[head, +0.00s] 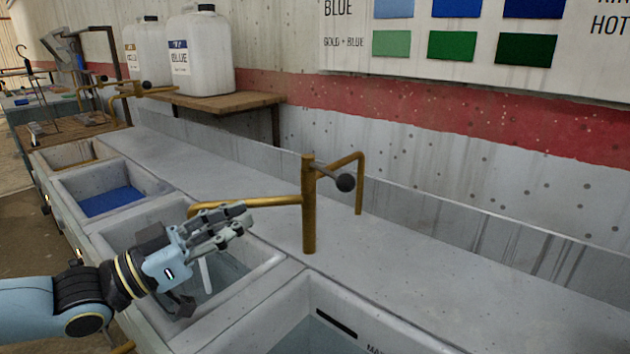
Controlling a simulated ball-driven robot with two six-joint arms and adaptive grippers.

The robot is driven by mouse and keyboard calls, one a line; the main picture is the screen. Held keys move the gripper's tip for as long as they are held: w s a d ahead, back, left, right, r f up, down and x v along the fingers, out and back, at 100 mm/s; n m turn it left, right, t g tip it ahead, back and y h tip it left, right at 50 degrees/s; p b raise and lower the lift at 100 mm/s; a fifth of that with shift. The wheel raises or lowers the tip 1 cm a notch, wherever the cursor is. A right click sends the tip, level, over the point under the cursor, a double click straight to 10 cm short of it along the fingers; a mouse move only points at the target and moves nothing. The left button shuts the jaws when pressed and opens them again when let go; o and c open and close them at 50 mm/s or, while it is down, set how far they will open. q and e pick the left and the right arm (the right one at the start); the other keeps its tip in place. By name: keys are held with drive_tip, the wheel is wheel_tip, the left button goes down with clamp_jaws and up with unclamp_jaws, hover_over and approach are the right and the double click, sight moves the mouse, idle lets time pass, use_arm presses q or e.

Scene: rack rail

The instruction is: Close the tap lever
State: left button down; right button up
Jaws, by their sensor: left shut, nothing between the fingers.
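A brass tap (309,225) stands upright on the grey counter, with its spout reaching left over a basin. Its lever (330,174) is a short dark rod ending in a dark ball knob, pointing right from the top of the post. My left gripper (247,216) is shut and empty at the spout, left of the post and lower than the lever. It covers part of the spout; I cannot tell whether it touches it. A pale stream (205,275) shows below the spout, partly behind the gripper. My right gripper is not in view.
Basins line the counter front, one with blue liquid (110,201). A second brass tap (125,92) stands farther back. White jugs (200,55) sit on a wooden shelf (225,101). The counter right of the near tap (440,270) is clear.

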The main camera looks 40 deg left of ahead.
use_arm(q)
drive_tip(key=w, duration=0.1)
drive_tip(key=b, duration=0.6)
approach(331, 175)
drive_tip(key=w, duration=0.4)
drive_tip(key=b+x, duration=0.3)
drive_tip(key=shift+w+d+r+b, duration=0.1)
drive_tip(key=shift+d+r+b, duration=0.15)
drive_tip(key=shift+b, duration=0.15)
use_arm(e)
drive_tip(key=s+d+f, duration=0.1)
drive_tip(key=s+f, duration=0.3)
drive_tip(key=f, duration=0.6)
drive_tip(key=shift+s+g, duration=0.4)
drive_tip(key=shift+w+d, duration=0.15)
